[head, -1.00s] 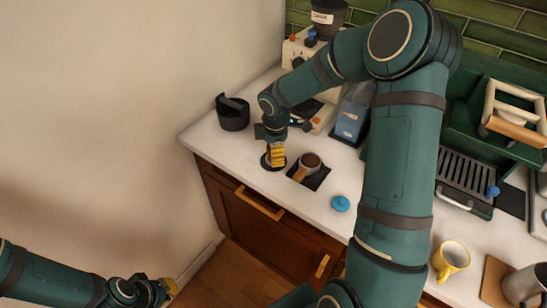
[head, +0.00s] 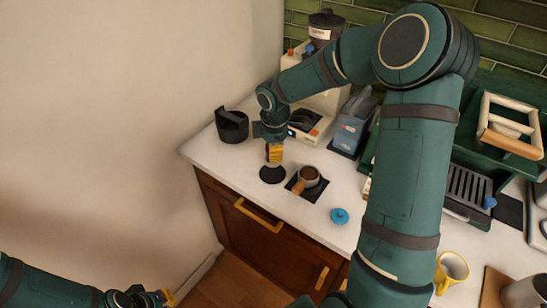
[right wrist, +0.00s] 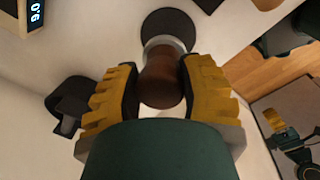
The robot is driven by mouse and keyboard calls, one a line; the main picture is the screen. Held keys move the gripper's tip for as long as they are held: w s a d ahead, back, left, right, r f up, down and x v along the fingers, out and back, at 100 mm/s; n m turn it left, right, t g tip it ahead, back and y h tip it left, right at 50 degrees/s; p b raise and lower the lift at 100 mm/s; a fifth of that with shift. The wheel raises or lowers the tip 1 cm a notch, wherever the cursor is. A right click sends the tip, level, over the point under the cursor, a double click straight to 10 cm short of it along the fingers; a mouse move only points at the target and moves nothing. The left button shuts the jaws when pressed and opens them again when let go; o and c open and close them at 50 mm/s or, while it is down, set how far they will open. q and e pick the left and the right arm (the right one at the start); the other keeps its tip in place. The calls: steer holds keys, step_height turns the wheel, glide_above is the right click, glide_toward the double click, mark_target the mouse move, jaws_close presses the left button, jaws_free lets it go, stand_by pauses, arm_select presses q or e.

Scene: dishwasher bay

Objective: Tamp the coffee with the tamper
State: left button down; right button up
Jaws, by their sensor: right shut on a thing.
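My right gripper (head: 275,155) is shut on the tamper, whose brown handle (right wrist: 162,82) and metal collar show between the yellow fingers in the right wrist view. It holds the tamper above a round black pad (head: 272,174) on the counter. That pad also shows in the right wrist view (right wrist: 168,20). The portafilter (head: 309,174), with dark coffee in its basket and a wooden handle, sits on a square black mat (head: 318,191) just right of the pad. My left gripper (head: 160,298) is low at the bottom left, away from the counter; its jaw opening is unclear.
A black knock box (head: 232,128) stands at the counter's left end. The coffee machine (head: 318,105) and a blue bag (head: 350,128) are behind. A blue round object (head: 340,216) lies in front of the mat. A yellow mug (head: 452,270) stands at right.

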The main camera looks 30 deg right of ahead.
steer(key=r, duration=0.3)
steer(key=s+d+r+p, duration=0.1)
steer(key=r, duration=0.1)
steer(key=s+d+r+p, duration=0.25)
steer(key=s+d, duration=0.25)
steer(key=s, duration=0.3)
steer(key=f+b, duration=0.3)
steer(key=f, duration=0.2)
steer(key=shift+s+d+f+b, duration=0.1)
steer(key=shift+d+f+b, duration=0.15)
steer(key=shift+b, duration=0.15)
steer(key=shift+f+b, duration=0.4)
steer(key=shift+f, duration=0.25)
stand_by(0.4)
steer(key=shift+f+b, duration=0.4)
steer(key=shift+f, duration=0.5)
stand_by(1.1)
